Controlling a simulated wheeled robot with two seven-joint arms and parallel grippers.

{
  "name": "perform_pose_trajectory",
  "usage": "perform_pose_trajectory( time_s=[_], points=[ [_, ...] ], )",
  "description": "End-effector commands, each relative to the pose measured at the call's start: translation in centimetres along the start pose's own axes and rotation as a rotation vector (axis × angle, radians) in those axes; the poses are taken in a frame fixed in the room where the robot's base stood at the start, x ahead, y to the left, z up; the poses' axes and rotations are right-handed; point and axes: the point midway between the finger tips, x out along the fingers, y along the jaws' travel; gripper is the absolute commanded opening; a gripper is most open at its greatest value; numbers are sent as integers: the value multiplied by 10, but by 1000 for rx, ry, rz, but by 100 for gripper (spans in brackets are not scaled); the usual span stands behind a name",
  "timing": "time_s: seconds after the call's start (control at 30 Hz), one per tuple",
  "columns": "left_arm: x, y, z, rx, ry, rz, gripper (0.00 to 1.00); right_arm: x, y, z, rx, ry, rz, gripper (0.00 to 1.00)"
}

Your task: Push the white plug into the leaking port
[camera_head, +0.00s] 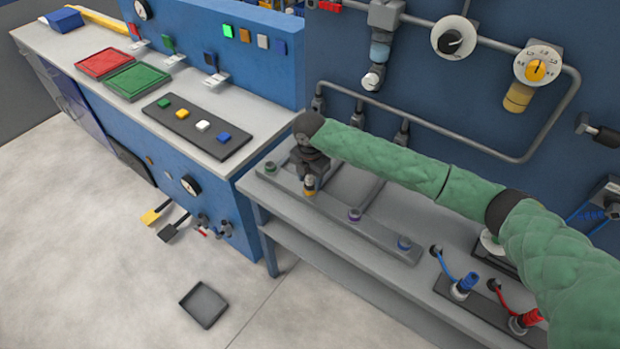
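My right arm, in a green padded sleeve, reaches in from the right. Its dark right gripper (310,176) points down over the grey strip (330,208) on the grey bench, at a yellow-ringed port (309,192). A small pale piece shows between the gripper and that ring; I cannot tell whether it is a plug or is gripped. The finger opening is too small to make out. Green (270,168), purple (354,215) and blue (403,243) ringed ports sit along the same strip. No leak is visible. A white block (203,126) sits on a dark strip on the left bench. My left gripper is out of view.
Red (104,63) and green (137,80) trays lie on the left bench. A grey pipe (440,146) runs along the blue wall behind my arm. Blue (463,286) and red (524,321) cabled connectors stand at front right. A dark tray (203,304) lies on the open floor.

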Motion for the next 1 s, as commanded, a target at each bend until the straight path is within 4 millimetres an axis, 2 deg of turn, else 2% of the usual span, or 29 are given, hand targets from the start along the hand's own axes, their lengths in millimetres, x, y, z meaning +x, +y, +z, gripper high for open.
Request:
perform_pose_trajectory(
  time_s=[0.47,0.7,1.0],
  points=[
    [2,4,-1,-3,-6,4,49,-5,0,0,0,0,1,55],
    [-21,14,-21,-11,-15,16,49,-36,1,1,0,-1,2,55],
    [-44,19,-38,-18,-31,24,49,-71,0,1,0,-1,1,55]
  ],
)
